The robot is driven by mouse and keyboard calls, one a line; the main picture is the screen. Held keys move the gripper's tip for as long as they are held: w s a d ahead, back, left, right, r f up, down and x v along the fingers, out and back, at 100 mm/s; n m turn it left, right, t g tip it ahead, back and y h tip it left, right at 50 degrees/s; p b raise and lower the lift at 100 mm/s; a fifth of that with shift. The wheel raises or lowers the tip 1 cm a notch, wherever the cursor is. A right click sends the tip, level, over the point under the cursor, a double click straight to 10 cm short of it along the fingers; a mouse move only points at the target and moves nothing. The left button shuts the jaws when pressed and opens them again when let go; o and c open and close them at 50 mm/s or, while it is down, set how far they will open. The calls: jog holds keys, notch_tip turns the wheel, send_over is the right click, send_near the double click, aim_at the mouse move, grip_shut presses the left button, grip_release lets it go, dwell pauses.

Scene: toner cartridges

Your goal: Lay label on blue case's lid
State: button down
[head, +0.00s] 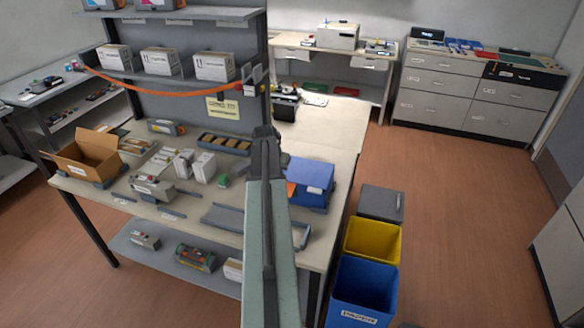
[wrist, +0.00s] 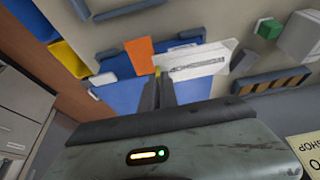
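The blue case (head: 312,174) stands on the workbench just right of my arm in the head view. In the wrist view its blue surface (wrist: 125,94) lies beyond and below my fingers, partly hidden by them. A white label (wrist: 200,62) with dark print is at my fingertips and appears above the case. My gripper (wrist: 158,78) has its fingers close together and looks shut on the label's near left edge. In the head view my gripper (head: 266,135) is raised over the bench, left of the case; the label cannot be made out there.
An orange piece (wrist: 140,56) shows beside the label. A grey tray (head: 225,217), white boxes (head: 203,166) and an open cardboard box (head: 88,156) occupy the bench. Yellow (head: 372,242) and blue (head: 361,292) bins stand right of it. A shelf panel rises behind.

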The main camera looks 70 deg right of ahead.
jog(key=b, duration=0.1)
send_near(299, 168)
jog(key=shift+d+f, duration=0.6)
jog(key=shift+f, duration=0.15)
jog(key=b+x, duration=0.3)
jog(key=shift+s+f+b, duration=0.15)
jog(key=shift+f+b, duration=0.15)
jog(key=shift+f, duration=0.1)
jog(key=shift+f+b, duration=0.25)
jog(key=shift+b, duration=0.05)
jog(key=shift+r, duration=0.25)
jog(key=shift+f, duration=0.2)
jog(key=c, duration=1.6)
grip_release()
